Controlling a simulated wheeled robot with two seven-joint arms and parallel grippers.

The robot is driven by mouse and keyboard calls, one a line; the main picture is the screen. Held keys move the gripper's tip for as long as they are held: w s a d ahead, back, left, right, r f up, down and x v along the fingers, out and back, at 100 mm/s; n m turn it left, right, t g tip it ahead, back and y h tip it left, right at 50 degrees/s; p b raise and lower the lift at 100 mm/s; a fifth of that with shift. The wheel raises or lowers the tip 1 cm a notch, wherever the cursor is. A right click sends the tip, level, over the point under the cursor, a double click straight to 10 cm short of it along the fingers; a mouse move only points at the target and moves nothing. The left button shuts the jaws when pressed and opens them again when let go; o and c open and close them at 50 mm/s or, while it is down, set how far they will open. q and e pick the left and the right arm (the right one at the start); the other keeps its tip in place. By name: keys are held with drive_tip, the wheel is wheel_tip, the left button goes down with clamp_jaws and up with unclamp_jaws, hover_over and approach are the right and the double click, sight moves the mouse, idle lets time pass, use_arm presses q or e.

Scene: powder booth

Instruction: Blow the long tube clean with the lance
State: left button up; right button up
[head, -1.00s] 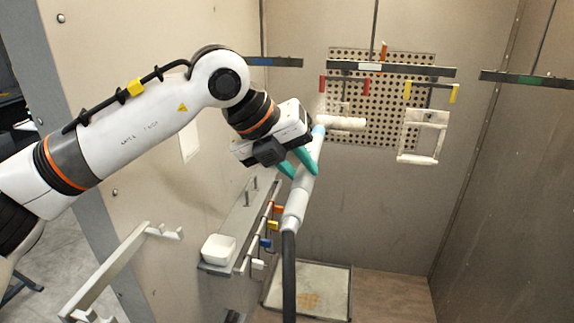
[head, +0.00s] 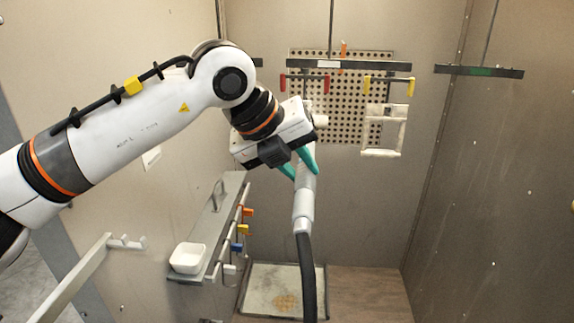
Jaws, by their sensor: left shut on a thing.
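My left gripper (head: 299,166) is shut on the lance (head: 304,205), a pale grey cylinder with a black hose (head: 307,270) running down from its lower end. The lance stands nearly upright in the picture, and its tip is hidden behind the gripper. The long tube (head: 321,121) is whitish and lies behind the gripper, below the red-ended hanger (head: 304,77). Only a short piece at its right end shows, so I cannot tell how the lance tip sits to it. My right gripper is not in view.
A white open frame (head: 383,151) hangs from the yellow-ended hanger (head: 389,79) at right. A perforated panel (head: 345,130) is on the back wall. A shallow tray (head: 320,290) lies below.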

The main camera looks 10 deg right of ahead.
use_arm(q)
drive_tip(key=shift+s+d, duration=0.25)
drive_tip(key=shift+d, duration=0.45)
drive_tip(key=shift+s+d, duration=0.2)
drive_tip(key=shift+d, duration=0.5)
drive_tip(key=shift+s+d, duration=0.25)
drive_tip(key=shift+d, duration=0.45)
drive_tip(key=shift+f+b, duration=0.1)
drive_tip(key=shift+b, duration=0.3)
drive_tip(key=shift+f+b, duration=2)
drive_tip(key=shift+b, duration=0.2)
drive_tip(key=shift+a, duration=0.15)
drive_tip(key=w+a+b, duration=0.3)
drive_tip(key=w+a, duration=0.1)
drive_tip(key=a, duration=0.9)
drive_tip(key=shift+w+a+b, duration=0.2)
drive_tip(key=shift+b, duration=0.1)
